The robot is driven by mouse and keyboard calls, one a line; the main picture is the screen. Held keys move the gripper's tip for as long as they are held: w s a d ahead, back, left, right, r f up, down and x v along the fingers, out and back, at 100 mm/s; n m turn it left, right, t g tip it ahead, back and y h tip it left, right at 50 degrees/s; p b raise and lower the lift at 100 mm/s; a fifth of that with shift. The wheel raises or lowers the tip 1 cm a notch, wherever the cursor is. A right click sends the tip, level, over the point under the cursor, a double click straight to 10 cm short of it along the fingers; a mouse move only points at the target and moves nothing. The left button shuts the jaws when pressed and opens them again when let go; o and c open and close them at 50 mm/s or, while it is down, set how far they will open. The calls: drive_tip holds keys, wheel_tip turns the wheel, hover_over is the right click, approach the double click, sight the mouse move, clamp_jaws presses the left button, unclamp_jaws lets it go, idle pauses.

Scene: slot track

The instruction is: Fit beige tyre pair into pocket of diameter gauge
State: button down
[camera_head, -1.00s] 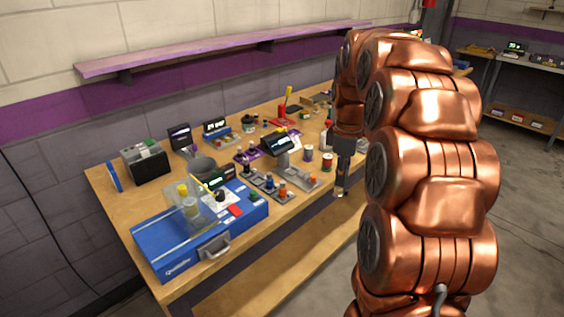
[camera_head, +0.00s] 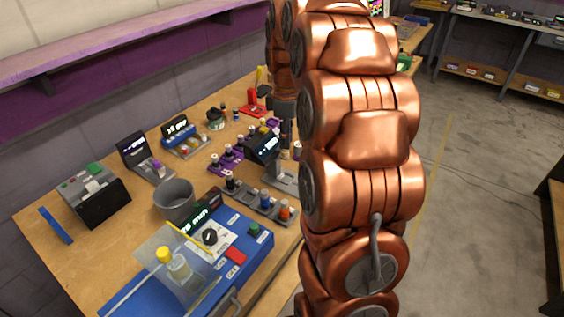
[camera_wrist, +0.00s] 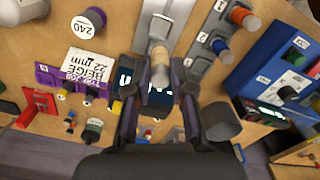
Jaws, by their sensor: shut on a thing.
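In the wrist view my gripper (camera_wrist: 160,78) is shut on a small beige cylinder, the beige tyre pair (camera_wrist: 160,62). The diameter gauge lies behind and below it, with a grey base (camera_wrist: 166,22) and a dark display head (camera_wrist: 150,92) partly hidden by the fingers. I cannot tell whether the tyre pair touches the gauge's pocket. In the head view the gauge (camera_head: 281,176) stands near the bench's front edge, its lit display tilted.
A purple holder with a card reading BEIGE 22 mm (camera_wrist: 85,78) lies left of the gauge in the wrist view. A grey numbered rack with orange and blue pieces (camera_wrist: 208,45) and a blue case (camera_wrist: 285,60) lie right. A grey cup (camera_head: 174,198) stands on the bench.

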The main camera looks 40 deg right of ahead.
sight(286, 155)
wheel_tip(286, 155, down, 8)
drive_tip(key=shift+f+p, duration=0.1)
drive_tip(key=shift+p, duration=0.65)
drive_tip(key=c, duration=1)
unclamp_jaws()
drive_tip(key=shift+r+b, duration=1.25)
drive_tip(key=shift+r, duration=4.8)
drive_tip(key=s+a+m, duration=0.2)
drive_tip(key=s+a, duration=0.4)
drive_tip(key=a, duration=0.3)
drive_tip(key=s+a+f+m, duration=0.2)
drive_tip(key=s+a+f, duration=0.1)
drive_tip(key=s, duration=0.4)
drive_tip(key=s+a+f+m+g, duration=0.1)
drive_tip(key=s+a+f+m, duration=0.1)
drive_tip(key=s+a, duration=0.4)
drive_tip(key=s+a+f+m, duration=0.2)
drive_tip(key=s+a+f, duration=0.2)
drive_tip(key=s, duration=0.4)
drive_tip(key=shift+s+a+f+g, duration=0.1)
drive_tip(key=shift+s+a+g, duration=0.25)
drive_tip(key=shift+s+g, duration=0.05)
